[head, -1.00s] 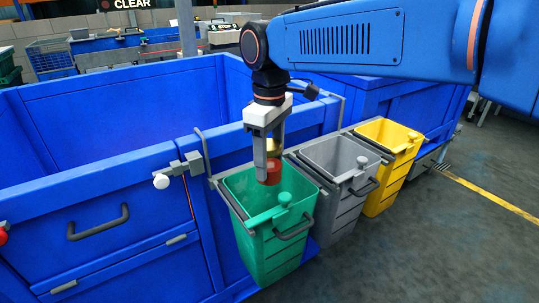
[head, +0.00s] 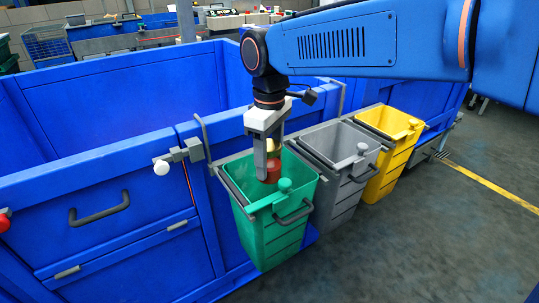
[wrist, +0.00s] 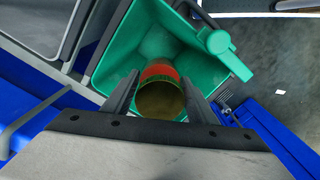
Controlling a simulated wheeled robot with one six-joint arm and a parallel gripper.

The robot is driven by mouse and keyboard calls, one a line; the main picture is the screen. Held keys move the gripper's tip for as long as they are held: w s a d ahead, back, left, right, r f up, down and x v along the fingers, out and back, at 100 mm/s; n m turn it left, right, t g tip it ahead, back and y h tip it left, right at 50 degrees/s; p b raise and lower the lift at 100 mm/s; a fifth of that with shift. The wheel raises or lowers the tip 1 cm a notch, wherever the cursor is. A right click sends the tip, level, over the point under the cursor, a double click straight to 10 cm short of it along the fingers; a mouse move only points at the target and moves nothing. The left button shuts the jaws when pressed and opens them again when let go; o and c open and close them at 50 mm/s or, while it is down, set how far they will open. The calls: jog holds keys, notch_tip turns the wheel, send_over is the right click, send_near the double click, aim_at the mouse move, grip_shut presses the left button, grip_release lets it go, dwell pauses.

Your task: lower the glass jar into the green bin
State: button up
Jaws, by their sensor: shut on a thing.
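The green bin (head: 270,238) hangs on the side of the blue container, and it also shows in the wrist view (wrist: 118,62). My gripper (head: 268,172) points down into the bin's opening. It is shut on the glass jar (head: 272,169), which has a red band and a yellowish upper part. In the wrist view the jar (wrist: 160,98) sits between the two dark fingers, seen from above, with the green bin's inside around it. The jar's lower part is at or below the bin's rim. One finger hides part of the jar in the head view.
A grey bin (head: 340,160) and a yellow bin (head: 390,125) stand in a row to the right. The large blue container (head: 110,170) is at the left. A green knob (head: 284,185) rises at the green bin's front rim, close to the jar.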

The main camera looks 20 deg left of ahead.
notch_tip(320, 180, down, 25)
dwell(5.4)
dwell(0.5)
jog(key=o, duration=1.4)
jog(key=shift+c, duration=0.2)
